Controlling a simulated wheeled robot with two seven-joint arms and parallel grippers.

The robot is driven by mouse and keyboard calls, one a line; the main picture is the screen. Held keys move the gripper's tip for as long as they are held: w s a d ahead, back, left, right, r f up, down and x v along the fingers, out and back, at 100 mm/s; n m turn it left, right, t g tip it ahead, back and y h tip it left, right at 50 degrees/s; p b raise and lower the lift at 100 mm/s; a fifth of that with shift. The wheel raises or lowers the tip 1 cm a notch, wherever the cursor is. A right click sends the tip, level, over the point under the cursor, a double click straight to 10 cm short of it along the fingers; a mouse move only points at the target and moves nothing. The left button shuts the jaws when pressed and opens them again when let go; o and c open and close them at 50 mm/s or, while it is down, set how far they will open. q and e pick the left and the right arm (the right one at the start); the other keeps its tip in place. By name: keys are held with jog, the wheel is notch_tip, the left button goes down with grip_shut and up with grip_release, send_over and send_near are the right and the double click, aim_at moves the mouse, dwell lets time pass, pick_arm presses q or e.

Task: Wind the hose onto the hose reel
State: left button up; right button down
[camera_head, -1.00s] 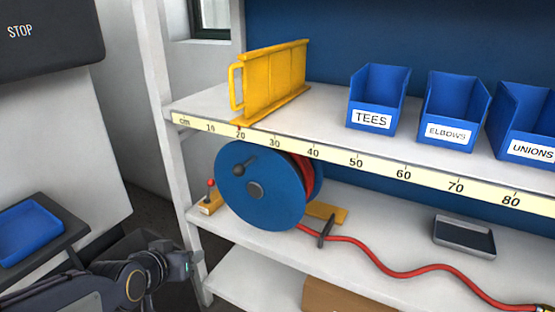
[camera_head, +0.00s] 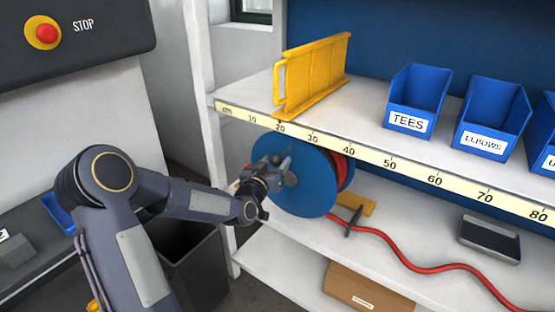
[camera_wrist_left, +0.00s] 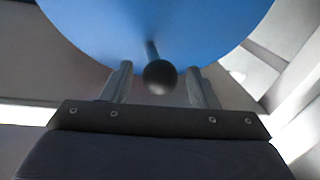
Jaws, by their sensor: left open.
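The hose reel (camera_head: 312,190) is a blue disc on the middle shelf, under the ruler-marked shelf edge. The red hose (camera_head: 405,258) is partly wound behind the disc and runs out to the right in a wavy line along the shelf. My left gripper (camera_head: 283,170) is in front of the disc and hides its hub and crank knob in the head view. In the left wrist view the dark round crank knob (camera_wrist_left: 160,77) stands between the two open fingers of the gripper (camera_wrist_left: 161,85), which seem not to touch it. My right gripper is not in view.
A yellow frame (camera_head: 313,75) and blue bins, one marked TEES (camera_head: 415,100), stand on the upper shelf. A dark guide post (camera_head: 353,222) stands by the hose, and a grey tray (camera_head: 490,239) lies farther right. A white shelf upright (camera_head: 208,150) is close left of the reel.

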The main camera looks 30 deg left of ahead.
pick_arm(q)
jog(key=shift+w+a, duration=0.1)
jog(key=shift+w, duration=0.6)
